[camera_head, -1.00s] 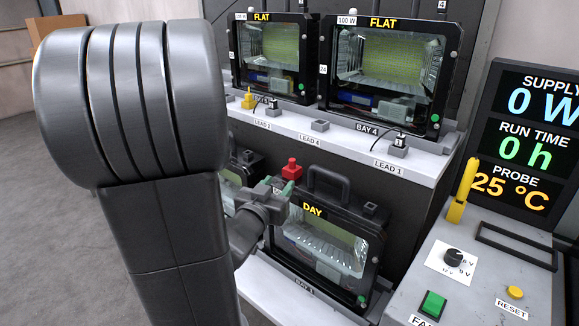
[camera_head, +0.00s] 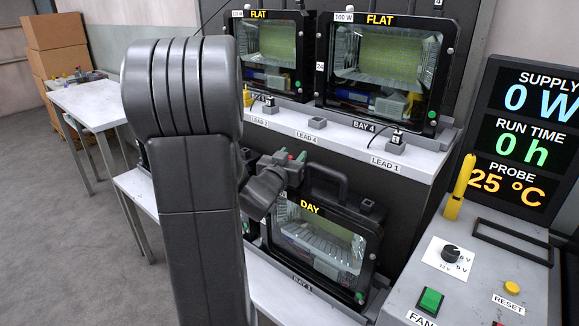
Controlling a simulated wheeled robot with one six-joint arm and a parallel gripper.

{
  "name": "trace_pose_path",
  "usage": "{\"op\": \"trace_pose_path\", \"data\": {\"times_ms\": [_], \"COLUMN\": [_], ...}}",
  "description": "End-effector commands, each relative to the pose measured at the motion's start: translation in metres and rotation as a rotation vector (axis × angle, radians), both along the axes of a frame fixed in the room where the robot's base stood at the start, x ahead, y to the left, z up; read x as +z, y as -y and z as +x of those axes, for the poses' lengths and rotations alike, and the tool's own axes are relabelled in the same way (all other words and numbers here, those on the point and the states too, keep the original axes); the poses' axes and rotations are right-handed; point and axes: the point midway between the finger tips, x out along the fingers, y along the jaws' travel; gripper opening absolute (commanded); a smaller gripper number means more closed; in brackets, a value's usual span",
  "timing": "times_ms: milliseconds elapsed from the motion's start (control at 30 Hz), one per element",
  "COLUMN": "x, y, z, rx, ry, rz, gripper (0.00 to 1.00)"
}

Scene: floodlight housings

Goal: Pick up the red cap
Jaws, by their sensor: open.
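The white shelf (camera_head: 341,141) with leads and the FLAT housings (camera_head: 386,67) is just above and behind. The housing's carry handle (camera_head: 328,178) stands close right of my gripper. A control panel (camera_head: 470,270) is at right, a white table (camera_head: 88,101) at far left.

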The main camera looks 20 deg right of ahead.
Motion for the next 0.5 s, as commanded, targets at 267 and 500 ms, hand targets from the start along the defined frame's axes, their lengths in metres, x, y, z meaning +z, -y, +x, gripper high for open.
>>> {"op": "trace_pose_path", "data": {"times_ms": [267,500], "x": [-0.0001,-0.0001], "y": [0.0024,0.0022], "z": [0.0024,0.0023], "rx": [0.0,0.0], "ry": [0.0,0.0], "rz": [0.001,0.0], "gripper": [0.43,0.0]}}
